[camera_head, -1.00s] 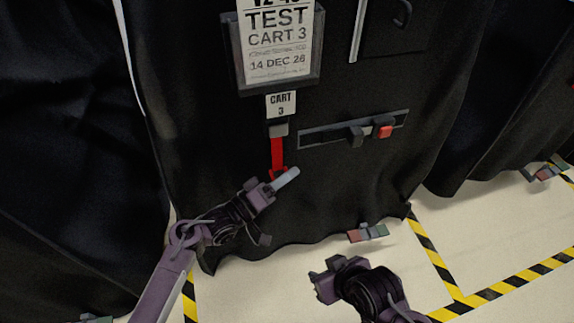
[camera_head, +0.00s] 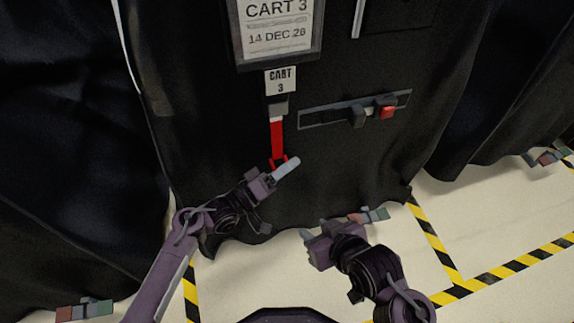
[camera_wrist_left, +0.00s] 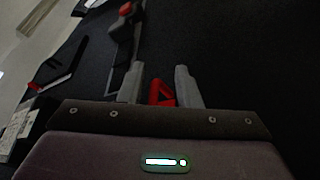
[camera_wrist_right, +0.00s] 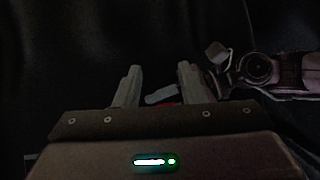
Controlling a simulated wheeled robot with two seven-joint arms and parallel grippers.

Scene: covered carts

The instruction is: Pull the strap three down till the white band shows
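The red strap (camera_head: 277,142) hangs from a grey buckle (camera_head: 277,105) under the CART 3 tag (camera_head: 281,80) on the black cover. A thin pale strip shows at the strap's top, just below the buckle. In the head view, my left gripper (camera_head: 283,172) partly covers the loop. My right gripper (camera_head: 315,230) is lower, apart from the strap, with its fingers open and empty; they also show in the right wrist view (camera_wrist_right: 157,80).
Right of the strap, a slotted rail (camera_head: 330,117) carries a dark slider and a red knob (camera_head: 386,112). A framed sign (camera_head: 277,30) hangs above. A coloured pedal (camera_head: 368,215) sticks out at the cover's hem. Yellow-black tape (camera_head: 430,240) marks the floor.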

